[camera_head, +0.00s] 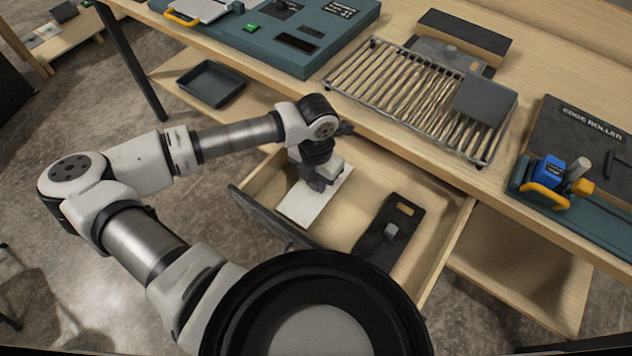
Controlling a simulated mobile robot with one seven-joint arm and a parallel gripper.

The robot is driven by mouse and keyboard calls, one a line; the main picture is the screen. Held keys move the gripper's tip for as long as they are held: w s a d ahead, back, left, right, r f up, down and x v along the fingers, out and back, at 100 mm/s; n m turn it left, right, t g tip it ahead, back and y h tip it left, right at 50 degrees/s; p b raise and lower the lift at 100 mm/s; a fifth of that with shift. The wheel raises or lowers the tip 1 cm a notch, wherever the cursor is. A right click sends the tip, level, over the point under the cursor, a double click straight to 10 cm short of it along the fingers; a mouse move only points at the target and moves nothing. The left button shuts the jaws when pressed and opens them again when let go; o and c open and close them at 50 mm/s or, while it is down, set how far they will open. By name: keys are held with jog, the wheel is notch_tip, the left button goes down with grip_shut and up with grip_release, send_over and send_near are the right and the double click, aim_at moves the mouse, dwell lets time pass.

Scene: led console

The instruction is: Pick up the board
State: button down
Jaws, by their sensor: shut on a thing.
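A flat white board (301,208) is in the left part of the open drawer (452,243). My gripper (316,184) points down over the board's upper part and is shut on it. The fingers and my wrist hide the grasped spot. I cannot tell whether the board is lifted off the drawer floor or still touches it.
A dark panel (391,233) with a small grey block lies in the drawer's right part. On the bench above are a teal console (290,35), a wire rack (398,90) with a grey plate, and an edge roller (553,180). A dark tray (211,84) sits on the lower shelf.

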notch_tip(320, 180, up, 17)
jog(key=b, duration=0.6)
jog(key=shift+s+f, duration=0.15)
jog(key=shift+f, duration=0.05)
